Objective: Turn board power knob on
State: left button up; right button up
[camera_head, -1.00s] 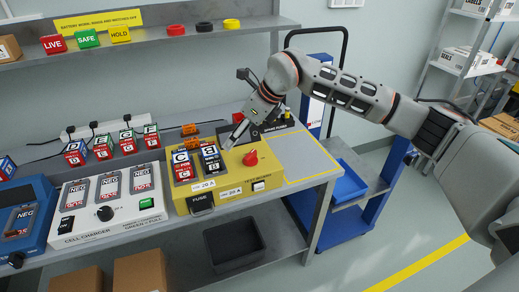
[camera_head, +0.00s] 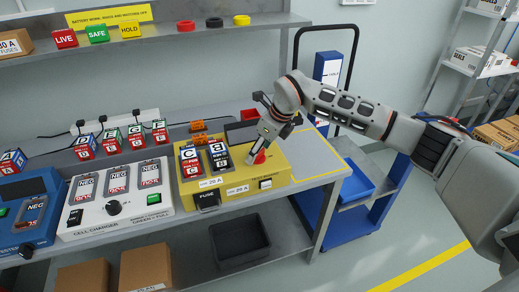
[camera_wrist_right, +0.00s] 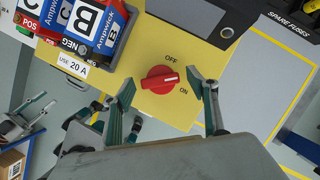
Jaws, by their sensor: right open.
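The yellow test board (camera_head: 232,184) stands on the bench and carries battery C (camera_head: 190,163) and battery B (camera_head: 217,155). Its red power knob (camera_head: 260,157) is partly hidden by my right gripper (camera_head: 257,153) in the head view. In the right wrist view the red knob (camera_wrist_right: 160,80) shows whole, with OFF and ON labels around it. Its white pointer mark lies on the right side, near the ON label. My right gripper (camera_wrist_right: 165,92) is open, with one finger on each side of the knob; I cannot tell whether either touches it.
A white cell charger (camera_head: 116,198) stands left of the board, with a blue tester (camera_head: 30,215) beyond it. A dark bin (camera_head: 240,243) sits on the lower shelf. A blue cart (camera_head: 355,185) stands right of the bench. A yellow-outlined area (camera_head: 312,155) is clear.

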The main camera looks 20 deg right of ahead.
jog(key=c, duration=1.1)
jog(key=m+t+h, duration=0.1)
jog(key=m, duration=0.3)
jog(key=shift+a+r, duration=0.1)
jog(key=shift+a, duration=0.05)
jog(key=shift+m+h+b, duration=0.45)
jog(key=shift+m+h, duration=0.35)
jog(key=shift+m, duration=0.9)
jog(key=o, duration=1.1)
